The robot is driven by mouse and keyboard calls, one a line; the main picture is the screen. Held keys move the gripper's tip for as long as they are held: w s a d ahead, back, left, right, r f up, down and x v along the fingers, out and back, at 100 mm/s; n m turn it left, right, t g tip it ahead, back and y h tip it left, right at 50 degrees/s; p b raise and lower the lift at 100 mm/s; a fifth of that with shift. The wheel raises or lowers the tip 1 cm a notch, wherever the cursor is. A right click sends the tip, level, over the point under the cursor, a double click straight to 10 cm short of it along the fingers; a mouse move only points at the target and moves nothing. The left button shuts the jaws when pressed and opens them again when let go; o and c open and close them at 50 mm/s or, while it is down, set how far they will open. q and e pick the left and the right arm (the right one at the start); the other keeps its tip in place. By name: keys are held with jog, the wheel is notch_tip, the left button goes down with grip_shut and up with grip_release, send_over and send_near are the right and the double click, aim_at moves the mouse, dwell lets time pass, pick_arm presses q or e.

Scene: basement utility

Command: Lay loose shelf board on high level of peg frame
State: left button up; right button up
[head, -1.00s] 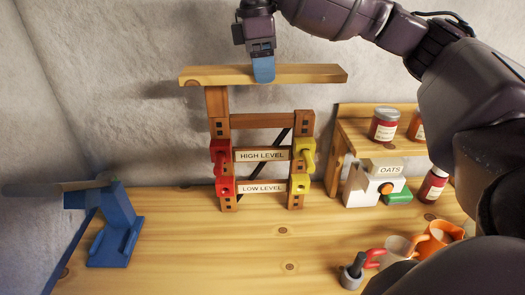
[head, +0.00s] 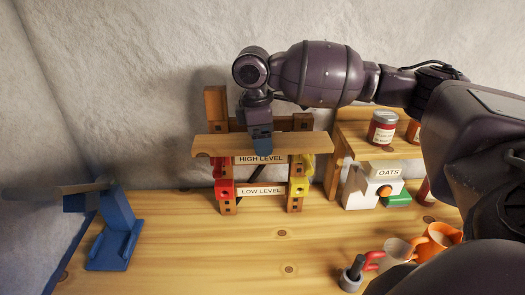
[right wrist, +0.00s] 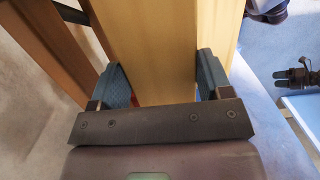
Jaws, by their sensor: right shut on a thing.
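The loose shelf board (head: 295,145) is a pale wooden plank, roughly level, across the front of the peg frame. My right gripper (head: 261,145) is shut on its middle from above; the right wrist view shows the board (right wrist: 145,45) between the two blue fingers (right wrist: 165,82). The peg frame (head: 215,105) has dark wooden uprights, red pegs (head: 225,190) on the left and yellow pegs (head: 298,187) on the right. The board partly covers the HIGH LEVEL label (head: 262,159) and the upper pegs. I cannot tell whether it touches them.
A blue stand (head: 115,235) is on the bench at left. At right a small wooden shelf (head: 375,150) holds jars (head: 383,128), with an OATS label (head: 389,172) and a white box below. Mugs (head: 435,240) stand at front right. The bench (head: 220,250) before the frame is clear.

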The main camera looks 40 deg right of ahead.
jog(key=shift+f, duration=2.05)
jog(key=shift+f, duration=0.15)
jog(key=o, duration=1)
jog(key=r, duration=0.8)
jog(key=a+r, duration=0.1)
jog(key=r, duration=0.3)
jog(key=shift+w+a+r+b, duration=0.1)
jog(key=shift+w+r+b, duration=0.05)
jog(key=shift+w+b, duration=0.25)
jog(key=shift+s, duration=0.1)
